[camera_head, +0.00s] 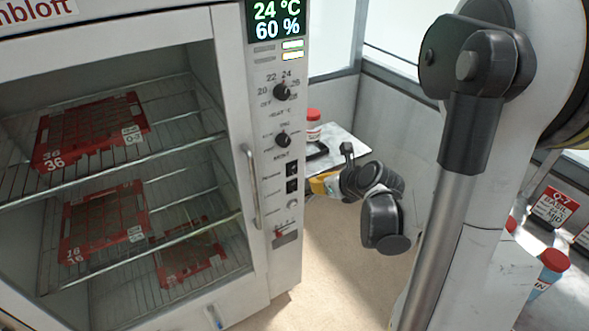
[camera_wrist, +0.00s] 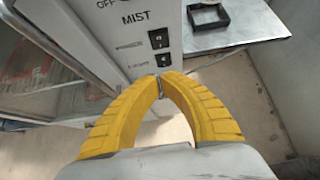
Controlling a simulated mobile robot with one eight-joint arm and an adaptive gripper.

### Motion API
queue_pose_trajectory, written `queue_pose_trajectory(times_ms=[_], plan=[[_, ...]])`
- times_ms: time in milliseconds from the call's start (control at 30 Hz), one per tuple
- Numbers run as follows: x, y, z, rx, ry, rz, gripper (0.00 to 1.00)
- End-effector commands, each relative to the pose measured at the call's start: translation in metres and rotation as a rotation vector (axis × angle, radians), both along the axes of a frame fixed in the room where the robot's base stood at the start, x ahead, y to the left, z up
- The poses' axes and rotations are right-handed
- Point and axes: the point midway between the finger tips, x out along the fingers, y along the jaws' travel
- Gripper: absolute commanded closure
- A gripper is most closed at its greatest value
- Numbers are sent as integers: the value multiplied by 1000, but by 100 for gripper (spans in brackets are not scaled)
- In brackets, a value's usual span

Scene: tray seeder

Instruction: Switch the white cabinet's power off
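The white cabinet (camera_head: 230,70) stands at the left in the head view, its lit display (camera_head: 277,20) reading 24 °C and 60 %. Its front panel carries an upper black switch (camera_head: 292,168) and a lower black switch (camera_head: 291,186); their labels are too small to read. In the wrist view the upper switch (camera_wrist: 159,38) and lower switch (camera_wrist: 163,60) sit below the word MIST. My gripper (camera_wrist: 162,79) has its yellow fingertips together, appearing just below the lower switch; contact cannot be told.
Two knobs (camera_head: 283,92) (camera_head: 283,140) sit above the switches, with a round button (camera_head: 292,203) below. The door handle (camera_head: 250,185) stands out left of the panel. A side table (camera_head: 345,140) with a red-capped bottle (camera_head: 313,125) is behind. Floor (camera_head: 325,260) is clear.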

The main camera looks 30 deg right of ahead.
Motion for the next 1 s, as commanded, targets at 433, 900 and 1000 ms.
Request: queue_pose_trajectory(times_ms=[433, 900, 1000], plan=[[31, 1, -27, -3, 1, 5, 100], [105, 4, -60, -4, 1, 4, 100], [114, 5, -58, -3, 1, 3, 100]])
